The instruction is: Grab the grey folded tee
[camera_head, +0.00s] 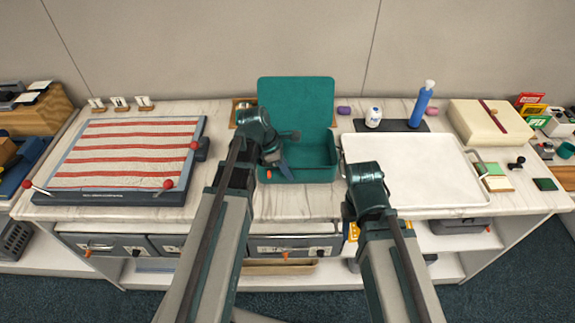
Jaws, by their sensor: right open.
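I cannot make out a grey folded tee in this view. My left gripper (284,152) is over the left part of an open teal box (318,152); its fingers are small and partly hidden by the wrist. My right gripper (354,204) is at the front left corner of a white tray (414,172). It is open, and its wrist hides most of the fingers. I see nothing held in it. The inside of the teal box is partly hidden by my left wrist.
A red-and-white striped cloth (128,153) lies on a blue board at the left. A blue bottle (421,105) and a white jar (373,117) stand on a dark mat behind the tray. A cream box (480,124) is at the back right. Grey drawers (290,247) are under the counter.

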